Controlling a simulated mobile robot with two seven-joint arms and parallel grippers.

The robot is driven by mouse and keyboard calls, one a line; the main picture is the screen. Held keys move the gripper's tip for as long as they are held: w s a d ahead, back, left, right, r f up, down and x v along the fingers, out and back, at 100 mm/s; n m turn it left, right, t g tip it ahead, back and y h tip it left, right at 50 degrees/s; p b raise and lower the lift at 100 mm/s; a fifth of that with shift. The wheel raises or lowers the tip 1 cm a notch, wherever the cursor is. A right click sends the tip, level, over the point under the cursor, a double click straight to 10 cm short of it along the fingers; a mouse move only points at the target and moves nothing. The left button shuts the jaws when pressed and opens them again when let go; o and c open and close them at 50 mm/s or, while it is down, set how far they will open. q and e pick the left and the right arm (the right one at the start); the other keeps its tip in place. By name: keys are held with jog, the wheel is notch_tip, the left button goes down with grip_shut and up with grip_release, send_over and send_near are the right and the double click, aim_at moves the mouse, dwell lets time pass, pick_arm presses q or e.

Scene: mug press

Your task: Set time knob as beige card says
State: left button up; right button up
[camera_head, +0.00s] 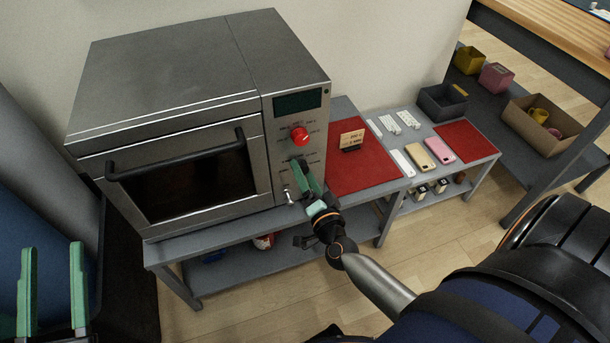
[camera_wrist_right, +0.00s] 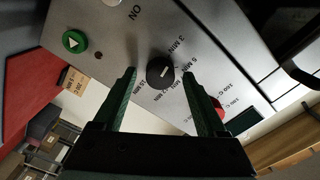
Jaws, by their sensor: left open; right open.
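The black time knob (camera_wrist_right: 160,73) is on the oven's front panel, with minute labels around it. Its white pointer faces right in the right wrist view, roughly toward the 5 MIN label. My right gripper (camera_head: 306,170) is open at the panel, its fingers on either side of the knob with gaps visible; contact is not seen. In the head view the gripper hides the knob. The beige card (camera_head: 352,139) stands on the red mat (camera_head: 365,166) right of the oven; its small print is hard to read. My left gripper (camera_head: 52,247) is open and empty at lower left.
The oven (camera_head: 180,130) has a red knob (camera_head: 300,136) above the gripper. A green button (camera_wrist_right: 74,41) and an ON marking are near the time knob. Phones (camera_head: 440,150), boxes and another red mat (camera_head: 466,140) lie on the table at right.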

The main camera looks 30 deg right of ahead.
jog(key=shift+c, duration=0.3)
grip_shut()
jog(key=shift+m, duration=0.3)
pick_arm(q)
jog(key=s+r+m+t+h+b, duration=0.1)
jog(key=s+r+m+h, duration=0.2)
jog(key=r, duration=0.3)
jog(key=shift+d+h, duration=0.35)
jog(key=shift+h, duration=0.15)
pick_arm(e)
jog(key=shift+m, duration=4.7)
pick_arm(q)
jog(key=shift+s, duration=0.15)
